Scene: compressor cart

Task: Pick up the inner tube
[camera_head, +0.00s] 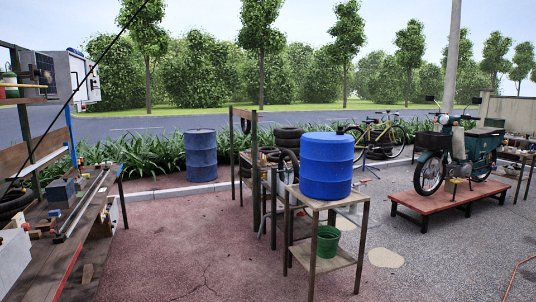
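No inner tube can be told for certain. A thin dark ring (280,164) stands or hangs at the left of the blue drum on the wooden stand, partly hidden by it; it may be a tube or a tyre. A smaller dark loop (246,127) hangs at the top of a wooden rack (256,170) in the middle. My gripper is not in view.
A blue drum (326,166) tops the wooden stand (320,203), with a green bucket (328,241) on its lower shelf. A cluttered workbench (75,262) stands left, a moped (464,155) on a red platform (452,196) right. Reddish paving (180,235) between is open.

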